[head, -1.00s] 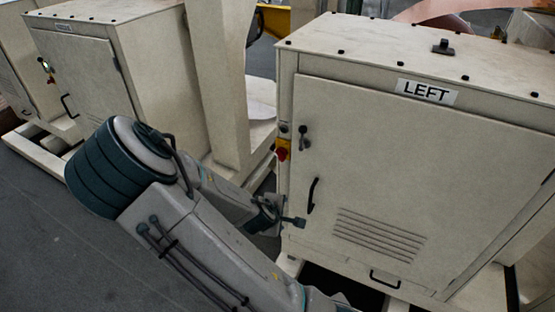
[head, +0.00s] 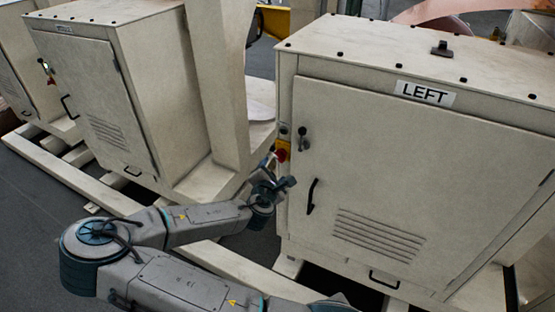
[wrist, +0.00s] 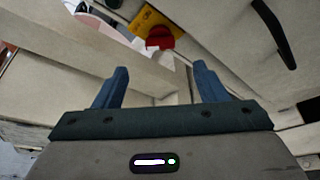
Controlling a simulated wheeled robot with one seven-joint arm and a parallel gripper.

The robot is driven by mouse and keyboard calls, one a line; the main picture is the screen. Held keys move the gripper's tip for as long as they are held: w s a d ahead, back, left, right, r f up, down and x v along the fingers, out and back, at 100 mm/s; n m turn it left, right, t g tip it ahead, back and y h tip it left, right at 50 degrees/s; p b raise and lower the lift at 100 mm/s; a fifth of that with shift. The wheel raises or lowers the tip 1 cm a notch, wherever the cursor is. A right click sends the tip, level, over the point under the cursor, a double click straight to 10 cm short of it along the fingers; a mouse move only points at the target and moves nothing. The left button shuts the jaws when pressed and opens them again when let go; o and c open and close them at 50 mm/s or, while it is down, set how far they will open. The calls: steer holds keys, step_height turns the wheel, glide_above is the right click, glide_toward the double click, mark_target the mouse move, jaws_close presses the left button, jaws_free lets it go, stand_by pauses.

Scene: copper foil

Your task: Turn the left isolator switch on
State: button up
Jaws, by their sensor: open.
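The left isolator switch (head: 282,155) is a red knob on a yellow plate, at the left edge of the cabinet labelled LEFT (head: 425,93). It is partly hidden by my gripper in the head view. In the wrist view the red knob (wrist: 160,38) and yellow plate (wrist: 146,20) show at the top, beyond the fingertips. My gripper (head: 280,174) is just below the switch and appears apart from it. Its two blue fingers (wrist: 158,70) are open, with nothing between them. I cannot tell the knob's turned position.
The cabinet door has a dark latch (head: 303,138) and a black handle (head: 313,196), which also shows in the wrist view (wrist: 275,32). Another cabinet (head: 75,90) and an upright post (head: 215,80) stand to the left. Pale base rails (head: 75,182) run along the floor.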

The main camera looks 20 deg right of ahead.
mark_target(279, 158)
steer(key=p+x, duration=0.2)
steer(key=x, duration=0.7)
steer(key=shift+w+d, duration=0.1)
steer(key=shift+d, duration=0.05)
steer(key=c, duration=1)
